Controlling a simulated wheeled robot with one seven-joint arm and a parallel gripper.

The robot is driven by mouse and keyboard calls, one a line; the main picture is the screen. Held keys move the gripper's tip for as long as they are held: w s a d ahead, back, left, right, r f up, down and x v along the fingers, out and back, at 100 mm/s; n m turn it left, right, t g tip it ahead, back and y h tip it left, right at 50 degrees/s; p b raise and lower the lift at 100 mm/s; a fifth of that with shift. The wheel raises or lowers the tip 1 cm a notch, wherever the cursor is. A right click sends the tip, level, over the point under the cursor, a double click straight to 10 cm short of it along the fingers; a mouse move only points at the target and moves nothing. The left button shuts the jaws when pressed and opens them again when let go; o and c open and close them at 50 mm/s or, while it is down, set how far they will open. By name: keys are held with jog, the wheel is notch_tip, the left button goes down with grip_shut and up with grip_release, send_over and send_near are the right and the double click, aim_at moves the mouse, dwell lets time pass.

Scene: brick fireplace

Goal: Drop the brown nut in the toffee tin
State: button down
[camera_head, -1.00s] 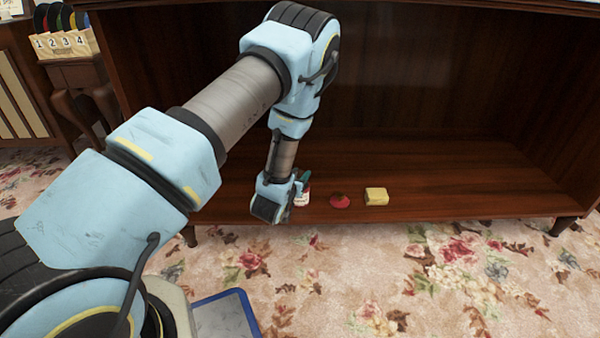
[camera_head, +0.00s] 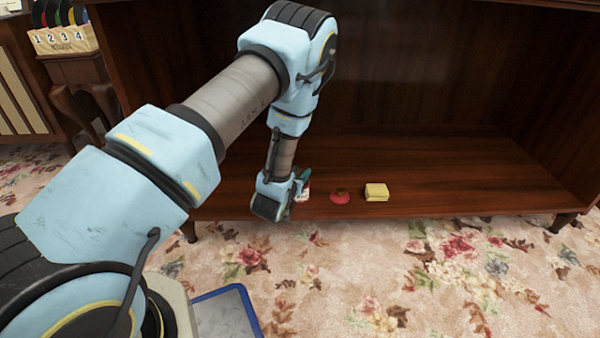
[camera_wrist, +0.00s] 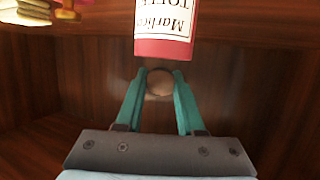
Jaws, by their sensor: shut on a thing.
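The brown nut (camera_wrist: 159,84) is a small round thing between the teal fingertips of my gripper (camera_wrist: 160,80), which is shut on it. The toffee tin (camera_wrist: 165,25) has a white label and a red lower part. In the wrist view it is just beyond the fingertips, cut off by the top edge, and its opening is out of view. In the head view the tin (camera_head: 304,194) stands on the wooden shelf, partly hidden by my wrist and gripper (camera_head: 303,176). I cannot tell the gripper's exact height relative to the tin's rim.
On the low wooden shelf (camera_head: 450,190), right of the tin, are a red item (camera_head: 340,198) with a brown top and a yellow block (camera_head: 376,192). Dark panels enclose the shelf at back and sides. Its right part is clear. Flowered carpet (camera_head: 430,280) lies in front.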

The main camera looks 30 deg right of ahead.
dwell(0.8)
jog(key=shift+c, duration=2.2)
grip_release()
jog(key=shift+r+p, duration=2.15)
jog(key=shift+r, duration=0.4)
jog(key=shift+f, duration=0.1)
